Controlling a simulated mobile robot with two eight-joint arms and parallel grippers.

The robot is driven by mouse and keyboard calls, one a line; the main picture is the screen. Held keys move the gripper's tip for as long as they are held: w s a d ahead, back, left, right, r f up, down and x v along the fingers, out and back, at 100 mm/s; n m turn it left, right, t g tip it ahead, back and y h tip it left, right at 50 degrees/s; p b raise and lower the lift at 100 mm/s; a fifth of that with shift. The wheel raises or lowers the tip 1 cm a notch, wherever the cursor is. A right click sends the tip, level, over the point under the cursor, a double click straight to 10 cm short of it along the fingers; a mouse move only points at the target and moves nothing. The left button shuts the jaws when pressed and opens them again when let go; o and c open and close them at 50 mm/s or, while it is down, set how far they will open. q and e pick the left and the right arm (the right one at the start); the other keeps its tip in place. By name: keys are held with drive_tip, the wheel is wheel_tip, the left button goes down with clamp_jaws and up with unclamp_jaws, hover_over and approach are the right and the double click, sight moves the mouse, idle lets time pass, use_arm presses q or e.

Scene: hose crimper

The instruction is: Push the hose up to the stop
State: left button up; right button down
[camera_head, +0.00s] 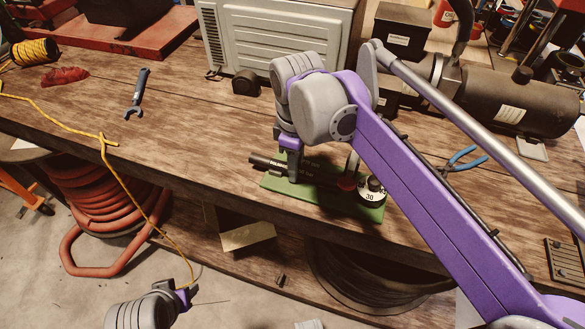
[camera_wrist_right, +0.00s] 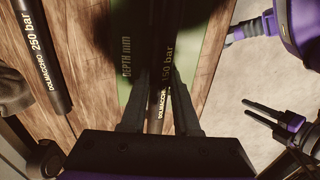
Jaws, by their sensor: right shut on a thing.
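My right gripper (camera_head: 293,178) is shut on a black hose (camera_head: 262,161) above a green board (camera_head: 325,200) on the bench. The board bears "DEPTH mm" lettering. I cannot tell whether the hose end touches a stop there. My left gripper (camera_head: 188,296) is empty, low in front of the bench; its fingers (camera_wrist_right: 262,115) look apart.
A second black hose (camera_wrist_right: 42,55) lies on the bench, partly behind my right arm. A blue-handled wrench (camera_head: 138,95), yellow rope (camera_head: 60,110) and blue pliers (camera_head: 466,158) lie on the bench. A dark cylindrical machine (camera_head: 525,100) stands at the back right. The bench left of the board is mostly clear.

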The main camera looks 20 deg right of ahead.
sight(313, 172)
drive_tip(key=shift+s+d, duration=0.55)
drive_tip(key=shift+d, duration=0.25)
drive_tip(key=shift+s+d, duration=0.55)
drive_tip(key=shift+d, duration=0.2)
idle(0.4)
unclamp_jaws()
idle(0.3)
drive_tip(key=shift+p, duration=0.3)
drive_tip(key=shift+r+p, duration=2)
drive_tip(key=shift+r, duration=0.6)
drive_tip(key=shift+r+p, duration=1.4)
drive_tip(key=shift+r, duration=0.55)
drive_tip(key=shift+f, duration=0.15)
